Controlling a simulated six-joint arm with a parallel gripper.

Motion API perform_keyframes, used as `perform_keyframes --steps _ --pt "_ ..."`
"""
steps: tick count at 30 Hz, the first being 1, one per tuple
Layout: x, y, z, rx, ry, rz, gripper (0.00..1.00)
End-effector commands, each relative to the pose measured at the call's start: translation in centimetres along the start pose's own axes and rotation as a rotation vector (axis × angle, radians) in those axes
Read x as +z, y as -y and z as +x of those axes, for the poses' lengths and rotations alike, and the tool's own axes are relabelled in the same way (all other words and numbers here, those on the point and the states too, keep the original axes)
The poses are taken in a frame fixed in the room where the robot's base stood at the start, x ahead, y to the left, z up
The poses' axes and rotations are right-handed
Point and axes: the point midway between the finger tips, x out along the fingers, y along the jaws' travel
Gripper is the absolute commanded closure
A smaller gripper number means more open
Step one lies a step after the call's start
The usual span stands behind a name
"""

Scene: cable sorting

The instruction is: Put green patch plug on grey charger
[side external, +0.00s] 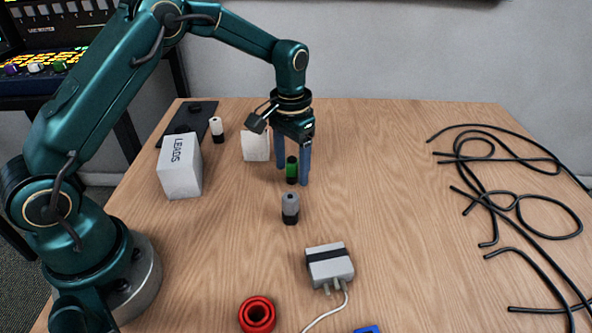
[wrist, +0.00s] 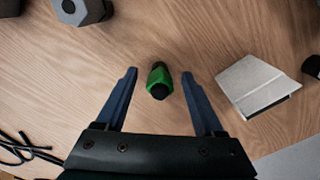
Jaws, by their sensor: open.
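The green patch plug (side external: 291,170) is green and black and stands on the wooden table in the side view. In the wrist view the green patch plug (wrist: 160,80) lies between the two blue fingertips. My gripper (side external: 293,175) points down with a finger on either side of the plug. In the wrist view my gripper (wrist: 158,74) is open, with a gap between each finger and the plug. The grey charger (side external: 329,264) is a grey block with a dark band, prongs and a pale cable, nearer the front of the table.
A grey-and-black plug (side external: 290,208) stands between the gripper and the charger. A white box marked LEADS (side external: 180,167), a white block (side external: 256,146) and a white-and-black plug (side external: 217,129) are to the left. A red ring (side external: 257,314) is in front. Black cables (side external: 505,200) lie right.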

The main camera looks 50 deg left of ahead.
Motion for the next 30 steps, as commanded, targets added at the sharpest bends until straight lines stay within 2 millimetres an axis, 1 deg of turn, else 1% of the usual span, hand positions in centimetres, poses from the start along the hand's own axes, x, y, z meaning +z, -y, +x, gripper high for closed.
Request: perform_keyframes --steps 1,2,3,5,6,7,16,20,23,28,30 --pt "0.0 0.0 0.0 0.000 0.000 0.000 0.30" --pt "0.0 0.0 0.0 0.000 0.000 0.000 0.41" --pt "0.0 0.0 0.0 0.000 0.000 0.000 0.57" --pt "0.0 0.0 0.0 0.000 -0.001 0.000 0.80" --pt "0.0 0.0 0.0 0.000 -0.001 0.000 0.95" --pt "0.0 0.0 0.0 0.000 -0.001 0.000 1.00" --pt "0.0 0.0 -0.1 0.000 -0.002 0.000 1.00" --pt "-0.1 0.0 -0.8 0.000 -0.005 0.000 1.00" --pt "-0.1 0.0 -1.7 0.000 -0.005 0.000 1.00" --pt "-0.1 0.1 -4.6 0.000 -0.008 -0.001 1.00" --pt "0.8 1.6 -5.3 0.000 -0.004 -0.007 1.00"
